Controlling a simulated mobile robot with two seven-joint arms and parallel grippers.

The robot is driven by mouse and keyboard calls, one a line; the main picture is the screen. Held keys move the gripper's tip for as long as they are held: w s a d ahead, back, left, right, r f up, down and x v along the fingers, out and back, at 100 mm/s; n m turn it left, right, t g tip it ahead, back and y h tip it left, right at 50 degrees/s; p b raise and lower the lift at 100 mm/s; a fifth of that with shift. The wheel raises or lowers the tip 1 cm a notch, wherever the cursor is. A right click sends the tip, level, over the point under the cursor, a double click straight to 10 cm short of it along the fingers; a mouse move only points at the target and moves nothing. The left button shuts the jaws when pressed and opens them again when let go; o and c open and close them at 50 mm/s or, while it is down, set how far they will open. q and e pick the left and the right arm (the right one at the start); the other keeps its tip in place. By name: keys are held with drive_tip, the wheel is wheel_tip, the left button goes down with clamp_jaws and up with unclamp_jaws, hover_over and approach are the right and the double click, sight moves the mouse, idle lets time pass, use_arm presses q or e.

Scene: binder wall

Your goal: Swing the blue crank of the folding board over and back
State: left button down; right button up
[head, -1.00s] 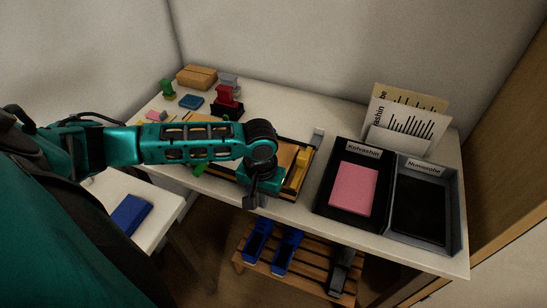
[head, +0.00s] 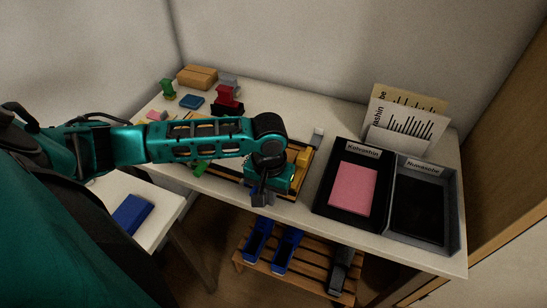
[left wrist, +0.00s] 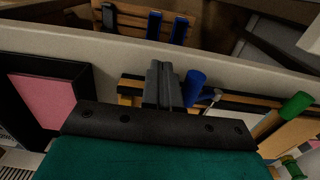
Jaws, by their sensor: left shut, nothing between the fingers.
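The folding board (head: 304,171), wooden with dark edges, lies at the front of the white table, largely hidden under my left arm. The blue crank's knob (left wrist: 195,88) shows as an upright blue cylinder in the left wrist view, with a thin metal rod beside it. In the head view my arm hides it. My left gripper (head: 262,198) points down over the board's front edge. In the wrist view its fingers (left wrist: 161,84) are shut and empty, just left of the blue knob; whether they touch it I cannot tell. My right gripper is out of view.
A green knob (left wrist: 297,103) stands farther right in the wrist view. A red stamp-like object (head: 228,97) is behind. A slatted rack (head: 308,275) is below.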

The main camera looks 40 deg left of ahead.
use_arm(q)
drive_tip(key=shift+r, duration=2.9)
wheel_tip(320, 180, up, 13)
drive_tip(key=s+d+f+m+t+h, duration=0.3)
drive_tip(key=s+d+f+m, duration=0.15)
drive_tip(key=d+f, duration=0.55)
drive_tip(key=s+a+f+y, duration=0.3)
drive_tip(key=s+a+f, duration=0.15)
drive_tip(key=s, duration=0.45)
drive_tip(key=w+d+f+t+h, duration=0.1)
drive_tip(key=w+f+t+h, duration=0.1)
drive_tip(key=w+f+t, duration=0.5)
drive_tip(key=shift+w+d+f+m+t, duration=0.25)
drive_tip(key=shift+d+f+m+t, duration=0.15)
drive_tip(key=shift+f, duration=0.55)
